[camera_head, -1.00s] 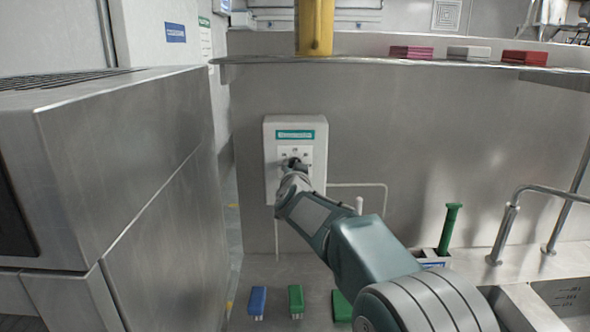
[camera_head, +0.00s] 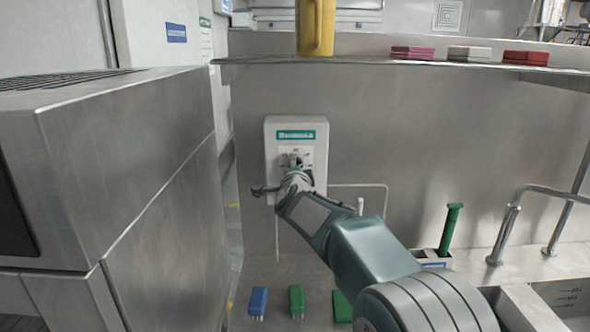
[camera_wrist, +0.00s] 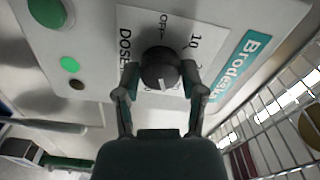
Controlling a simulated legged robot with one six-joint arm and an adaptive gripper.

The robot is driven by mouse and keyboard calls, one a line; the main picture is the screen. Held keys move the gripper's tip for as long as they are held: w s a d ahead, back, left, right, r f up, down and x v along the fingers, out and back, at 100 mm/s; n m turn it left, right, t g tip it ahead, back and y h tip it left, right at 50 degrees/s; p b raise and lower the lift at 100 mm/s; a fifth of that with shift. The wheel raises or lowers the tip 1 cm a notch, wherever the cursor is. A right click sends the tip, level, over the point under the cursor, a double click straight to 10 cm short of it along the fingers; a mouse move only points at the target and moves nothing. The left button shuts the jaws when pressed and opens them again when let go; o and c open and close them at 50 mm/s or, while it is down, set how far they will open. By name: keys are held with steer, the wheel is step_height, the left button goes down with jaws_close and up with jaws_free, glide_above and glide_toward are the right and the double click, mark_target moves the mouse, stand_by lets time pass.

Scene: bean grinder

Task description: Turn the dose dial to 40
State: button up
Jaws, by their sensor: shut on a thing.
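The dose dial is a round black knob (camera_wrist: 160,62) with a white pointer mark on its rim, pointing toward the bottom of the wrist view. It sits on a white plate (camera_wrist: 130,22) printed "DOSE", "OFF" and "10"; other numbers are hidden or unreadable. My gripper (camera_wrist: 161,72) is shut on the knob, one finger on each side. In the head view the plate is on a white wall-mounted box (camera_head: 282,180) with a teal label (camera_head: 296,135); my gripper (camera_head: 292,162) is against its front and hides most of the knob.
Green buttons (camera_wrist: 47,12) sit beside the plate on the box. A big steel cabinet (camera_head: 150,150) stands at the left. A shelf (camera_head: 375,62) above bears a yellow jug (camera_head: 316,28). Brushes, including a blue one (camera_head: 258,302), lie below. A pipe (camera_head: 372,185) runs right of the box.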

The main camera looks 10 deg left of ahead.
steer(key=m, duration=0.4)
steer(key=f+m, duration=0.1)
steer(key=m, duration=0.1)
steer(key=shift+a+m, duration=0.1)
steer(key=shift+m, duration=0.3)
stand_by(0.4)
steer(key=o, duration=1.1)
steer(key=shift+o, duration=0.2)
steer(key=shift+r, duration=0.15)
steer(key=shift+r, duration=0.2)
steer(key=v, duration=1.2)
steer(key=shift+a+f, duration=0.1)
